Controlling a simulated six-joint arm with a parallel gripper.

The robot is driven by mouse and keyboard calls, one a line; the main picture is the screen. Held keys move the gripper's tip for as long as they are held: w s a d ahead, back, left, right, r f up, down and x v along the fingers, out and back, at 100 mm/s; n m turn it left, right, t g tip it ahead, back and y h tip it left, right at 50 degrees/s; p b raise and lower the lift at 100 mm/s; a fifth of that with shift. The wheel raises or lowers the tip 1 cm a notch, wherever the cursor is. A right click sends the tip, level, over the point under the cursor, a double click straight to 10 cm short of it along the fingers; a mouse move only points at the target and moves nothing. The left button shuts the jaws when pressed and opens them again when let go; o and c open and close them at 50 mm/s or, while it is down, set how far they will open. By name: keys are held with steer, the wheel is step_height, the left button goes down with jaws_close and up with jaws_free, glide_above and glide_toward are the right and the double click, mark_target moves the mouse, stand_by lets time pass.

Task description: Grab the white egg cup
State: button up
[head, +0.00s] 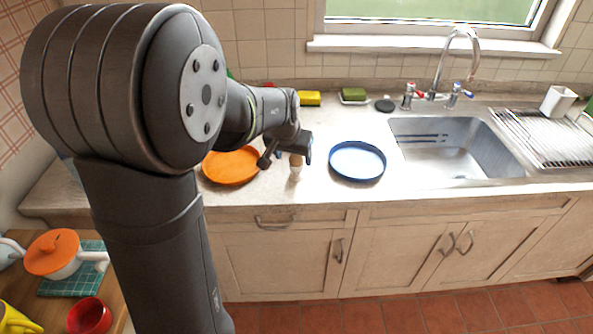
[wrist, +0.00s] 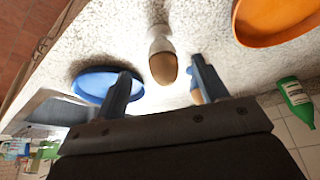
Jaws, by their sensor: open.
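The white egg cup (head: 295,176) stands upright on the counter near its front edge, with a brown egg (head: 296,161) in it. In the wrist view the white cup (wrist: 158,38) and the brown egg (wrist: 163,69) show ahead of my gripper (wrist: 160,67), roughly between the two finger directions. In the head view my gripper (head: 287,155) is just above and behind the cup, its fingers apart. The gripper is open and empty. I cannot tell whether a finger touches the egg.
An orange plate (head: 231,168) lies left of the cup and a blue plate (head: 357,163) lies right of it. A small brownish thing (wrist: 196,95) is partly hidden by a finger. A green bottle (wrist: 296,101) and the sink (head: 455,150) are farther off.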

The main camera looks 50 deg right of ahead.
mark_target(296, 167)
steer(key=x, duration=0.8)
steer(key=shift+w+a, duration=0.1)
steer(key=shift+w, duration=0.05)
steer(key=c, duration=1)
